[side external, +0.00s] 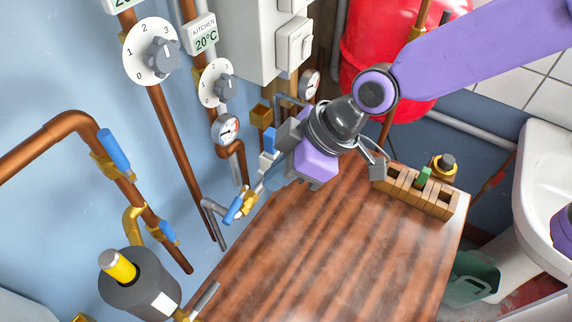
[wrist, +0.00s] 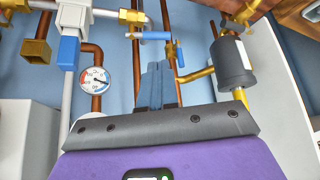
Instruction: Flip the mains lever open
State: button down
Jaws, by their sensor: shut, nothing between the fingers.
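Several blue levers show, and no label tells which is the mains lever. One blue lever (side external: 235,208) sits on a brass valve by the table's left edge, just beyond my fingertips. A long blue lever (side external: 115,150) is on the copper pipe at left, with a smaller blue lever (side external: 168,231) below it. In the wrist view a blue lever (wrist: 155,35) lies about level above my fingertips, and a small upright blue one (wrist: 180,50) is beside it. My gripper (side external: 264,186) is shut and empty, pointing down-left; its blue-grey fingers (wrist: 158,72) are together. Contact with a lever cannot be told.
A wooden table (side external: 330,265) fills the middle, mostly clear. A wooden rack (side external: 415,190) stands at its right. Dials, gauges and copper pipes line the blue wall. A grey cylinder (side external: 140,285) is at lower left, a red tank (side external: 375,50) behind my arm. A pressure gauge (wrist: 95,80) shows nearby.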

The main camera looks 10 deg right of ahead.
jog(key=shift+v, duration=1.05)
jog(key=shift+s, duration=0.2)
jog(key=s+d+h, duration=0.2)
jog(key=s+d, duration=0.3)
jog(key=d, duration=0.8)
jog(key=s+d+m+g+h, duration=0.1)
jog(key=s+d, duration=0.3)
jog(key=d, duration=1)
jog(key=s+d+m+h, duration=0.1)
jog(key=s+d+h, duration=0.2)
jog(key=d, duration=1.1)
jog(key=s, duration=0.2)
jog(key=shift+s+g, duration=0.35)
jog(key=shift+g, duration=0.05)
jog(key=shift+f, duration=0.15)
